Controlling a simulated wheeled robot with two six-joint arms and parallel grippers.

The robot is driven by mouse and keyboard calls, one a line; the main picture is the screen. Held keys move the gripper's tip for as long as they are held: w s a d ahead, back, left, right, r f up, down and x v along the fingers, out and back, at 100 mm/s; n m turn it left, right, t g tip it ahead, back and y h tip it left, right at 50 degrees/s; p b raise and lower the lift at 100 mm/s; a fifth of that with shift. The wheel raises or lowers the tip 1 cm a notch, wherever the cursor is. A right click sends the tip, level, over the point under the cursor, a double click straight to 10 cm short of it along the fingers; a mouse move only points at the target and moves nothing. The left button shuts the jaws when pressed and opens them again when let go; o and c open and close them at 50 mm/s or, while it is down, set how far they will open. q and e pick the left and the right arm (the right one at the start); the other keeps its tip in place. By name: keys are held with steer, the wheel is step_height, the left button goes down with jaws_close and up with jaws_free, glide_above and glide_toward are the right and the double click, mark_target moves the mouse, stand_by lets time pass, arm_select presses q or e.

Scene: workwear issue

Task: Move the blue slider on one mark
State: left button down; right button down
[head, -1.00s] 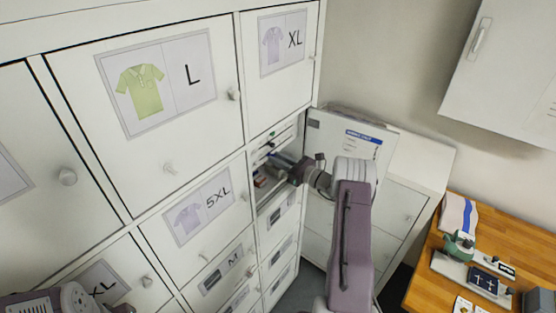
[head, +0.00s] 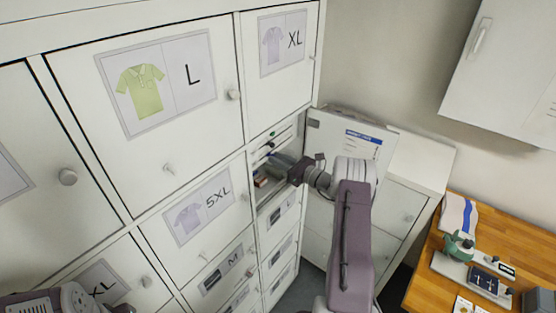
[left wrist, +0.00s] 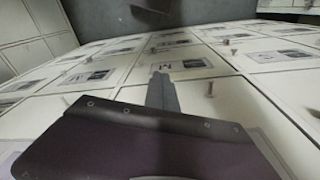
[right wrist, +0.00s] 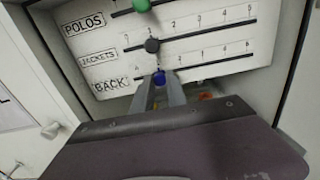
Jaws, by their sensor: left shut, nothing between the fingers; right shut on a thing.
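The blue slider (right wrist: 158,77) is a small round knob on the lowest track, labelled BACK, of a white slider panel (right wrist: 215,52) in the right wrist view. It sits near the left part of its numbered scale; I cannot read its exact mark. My right gripper (right wrist: 160,88) is shut on the blue slider, its fingertips at the knob. In the head view the right gripper (head: 276,160) reaches into the open compartment and the knob is hidden. My left gripper (left wrist: 161,82) is shut and empty, in front of the labelled cabinet doors.
A green slider (right wrist: 141,5) and a dark grey slider (right wrist: 152,45) sit on the tracks above. An open door (head: 340,140) stands right of the compartment. Small items (head: 262,179) lie inside. A wooden bench (head: 435,270) with tools is at the right.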

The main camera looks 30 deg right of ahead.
steer(key=d+b, duration=0.1)
steer(key=b, duration=0.1)
steer(key=w+d+f+b, duration=0.1)
steer(key=shift+d+b, duration=0.2)
steer(key=shift+b, duration=0.15)
steer(key=shift+w+d+r, duration=0.1)
steer(key=shift+d+r, duration=0.1)
steer(key=shift+d, duration=0.15)
steer(key=shift+d+r, duration=0.15)
steer(key=shift+r, duration=0.05)
steer(key=c, duration=1.3)
jaws_free()
steer(key=shift+w, duration=0.1)
steer(key=b+v, duration=0.3)
steer(key=v, duration=0.6)
steer(key=shift+b, duration=0.4)
